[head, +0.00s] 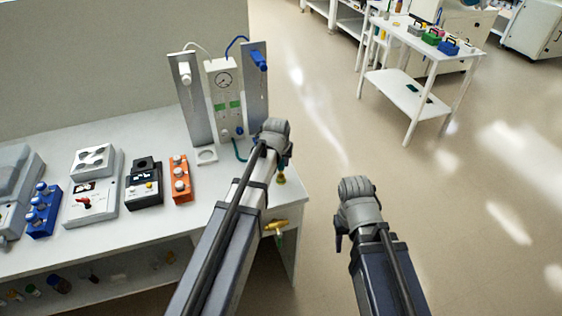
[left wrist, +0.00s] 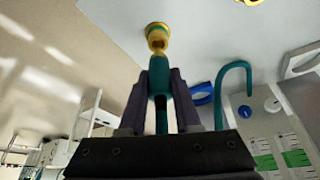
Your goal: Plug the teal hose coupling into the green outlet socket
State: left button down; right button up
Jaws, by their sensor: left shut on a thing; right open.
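The teal coupling (left wrist: 159,78) is upright between the two dark fingers of my left gripper (left wrist: 160,72) in the left wrist view. Directly beyond its tip is a brass fitting with a green ring, the green outlet socket (left wrist: 157,32). The two line up closely; I cannot tell if they touch. In the head view, my left gripper (head: 275,152) is over the bench's right end and its wrist hides the coupling. A brass and green fitting (head: 281,179) shows just below it. The teal hose (left wrist: 235,68) arcs at right. My right gripper (head: 339,240) is open and empty, off the bench.
A gauge panel (head: 222,95) stands behind my left gripper between two grey plates. An orange block (head: 181,178), a black device (head: 144,183) and other instruments line the bench (head: 215,180). A brass-handled valve (head: 275,226) is at the front edge. Open floor lies right.

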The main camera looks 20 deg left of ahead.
aim_at(281, 168)
pick_arm(q)
jog(key=shift+f+b, duration=1.55)
jog(key=shift+f, duration=0.05)
jog(key=c, duration=0.5)
grip_release()
jog(key=shift+c, duration=0.2)
jog(key=shift+r, duration=0.15)
jog(key=p+v, duration=0.7)
jog(key=shift+s+r, duration=0.2)
jog(key=shift+r, duration=0.1)
jog(key=shift+f, duration=0.1)
jog(key=s+d+f+m+g, duration=0.1)
jog(key=s+d+m+g, duration=0.1)
jog(key=s+d, duration=0.4)
jog(key=s+d+f+m+g, duration=0.1)
jog(key=s+d, duration=0.6)
jog(key=s, duration=0.8)
jog(key=shift+m+g+y, duration=0.4)
jog(key=shift+m+g, duration=0.5)
jog(key=shift+m, duration=0.2)
